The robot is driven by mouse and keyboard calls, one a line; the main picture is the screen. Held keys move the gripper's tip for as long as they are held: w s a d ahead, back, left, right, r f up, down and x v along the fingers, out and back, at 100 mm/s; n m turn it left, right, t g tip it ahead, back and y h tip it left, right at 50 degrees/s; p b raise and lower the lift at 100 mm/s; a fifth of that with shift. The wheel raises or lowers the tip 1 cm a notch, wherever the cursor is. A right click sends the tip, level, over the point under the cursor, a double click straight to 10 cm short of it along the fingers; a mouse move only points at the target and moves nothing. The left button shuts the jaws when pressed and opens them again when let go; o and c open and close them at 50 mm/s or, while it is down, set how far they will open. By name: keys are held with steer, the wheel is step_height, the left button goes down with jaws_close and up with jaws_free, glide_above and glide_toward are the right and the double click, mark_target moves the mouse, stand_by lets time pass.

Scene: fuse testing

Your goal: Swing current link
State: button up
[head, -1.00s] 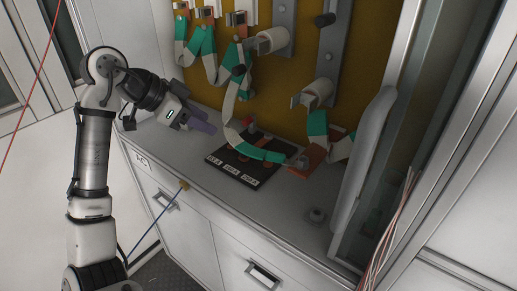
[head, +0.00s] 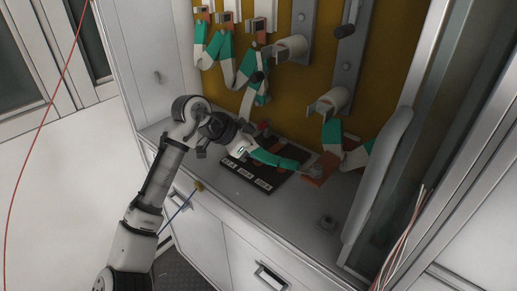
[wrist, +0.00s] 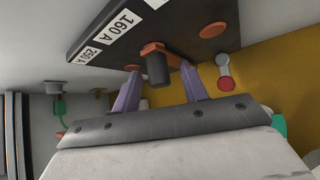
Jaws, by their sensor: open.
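The current link (wrist: 150,49) shows in the wrist view as an orange-brown bar with a black cylindrical knob (wrist: 158,70). It lies on a dark panel (wrist: 205,12) with white labels, among them 160 A and 250 A. My gripper (wrist: 160,67) is open, with one purple finger on each side of the knob. I cannot tell whether either finger touches it. In the head view my gripper (head: 243,151) is over the left part of the dark panel (head: 237,179), and its fingertips are hidden there.
A red-tipped lever (wrist: 223,72) stands right of the fingers in the wrist view. The counter front (head: 285,205) is mostly clear.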

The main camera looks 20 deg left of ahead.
jaws_close()
stand_by(0.3)
steer(key=shift+d+f+n+y+b, duration=0.2)
steer(key=shift+d+n+y+b, duration=0.15)
steer(key=shift+d+n, duration=0.15)
steer(key=shift+s+d+r+n+t+y+b, duration=0.15)
steer(key=shift+d+n+t+y, duration=0.2)
steer(key=shift+d, duration=0.2)
steer(key=shift+s+d+f+n+t+y+b, duration=0.15)
steer(key=shift+d+n+t, duration=0.1)
steer(key=shift+d+n, duration=0.25)
steer(key=shift+d+r+n+t+y, duration=0.25)
steer(key=shift+d+n+y, duration=0.2)
steer(key=shift+n, duration=0.3)
steer(key=shift+a, duration=0.1)
